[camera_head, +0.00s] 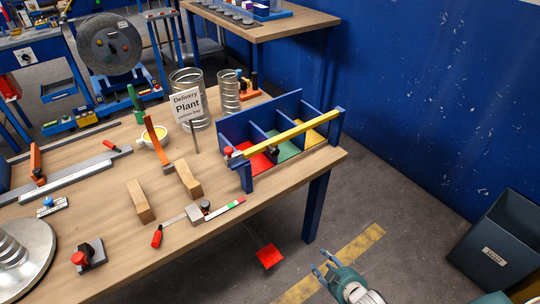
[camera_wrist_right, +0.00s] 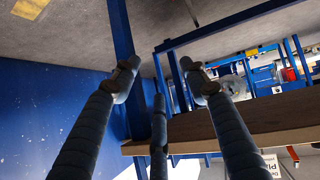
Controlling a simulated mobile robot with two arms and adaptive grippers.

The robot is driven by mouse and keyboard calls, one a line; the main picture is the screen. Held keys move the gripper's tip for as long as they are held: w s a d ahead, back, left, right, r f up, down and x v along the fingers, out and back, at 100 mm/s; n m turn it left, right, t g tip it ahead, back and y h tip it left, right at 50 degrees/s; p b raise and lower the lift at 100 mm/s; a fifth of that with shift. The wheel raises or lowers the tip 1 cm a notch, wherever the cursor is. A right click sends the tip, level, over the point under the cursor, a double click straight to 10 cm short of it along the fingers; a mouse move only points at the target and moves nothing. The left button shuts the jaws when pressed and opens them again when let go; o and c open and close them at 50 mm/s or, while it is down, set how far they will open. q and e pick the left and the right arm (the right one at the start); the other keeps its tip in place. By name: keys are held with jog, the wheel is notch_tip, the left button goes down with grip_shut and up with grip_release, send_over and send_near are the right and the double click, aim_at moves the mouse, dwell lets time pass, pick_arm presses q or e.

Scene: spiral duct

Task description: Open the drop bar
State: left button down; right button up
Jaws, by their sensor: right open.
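The drop bar, a yellow bar (camera_head: 290,134), lies across the front of a blue bin (camera_head: 262,115) with red, green and yellow compartment floors. It spans between two blue end posts at the table's right edge. A red knob (camera_head: 228,150) sits by its left end. My right gripper (camera_head: 322,268) is open and empty, beyond the table's edge and lower right of the bin, apart from the bar. In the right wrist view its open fingers (camera_wrist_right: 160,72) have nothing between them. The bar is not clear there. My left gripper is not in view.
The wooden table (camera_head: 120,195) holds a Delivery Plant sign (camera_head: 187,104), metal ducts, wooden blocks (camera_head: 189,180) and a red-handled lever tool (camera_head: 157,236). A blue table leg (camera_head: 317,205) stands left of my right gripper. A dark bin (camera_head: 495,245) stands at the right by the blue wall.

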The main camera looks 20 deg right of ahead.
jog(key=w+a+r+n+t+y, duration=0.1)
jog(key=w+r+t, duration=0.1)
jog(key=w+r, duration=0.5)
jog(key=w+a+r+n+t+y, duration=0.1)
jog(key=w+a+r+t, duration=0.15)
jog(key=r, duration=0.85)
jog(key=n+t+y, duration=0.2)
jog(key=y, duration=0.1)
send_near(276, 154)
jog(key=p+x, duration=0.1)
jog(key=x, duration=0.7)
jog(key=shift+r, duration=0.1)
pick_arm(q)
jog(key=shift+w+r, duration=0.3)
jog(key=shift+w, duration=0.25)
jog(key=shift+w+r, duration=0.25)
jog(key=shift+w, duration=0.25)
pick_arm(e)
jog(key=shift+w+a, duration=0.2)
jog(key=shift+w, duration=0.4)
grip_shut()
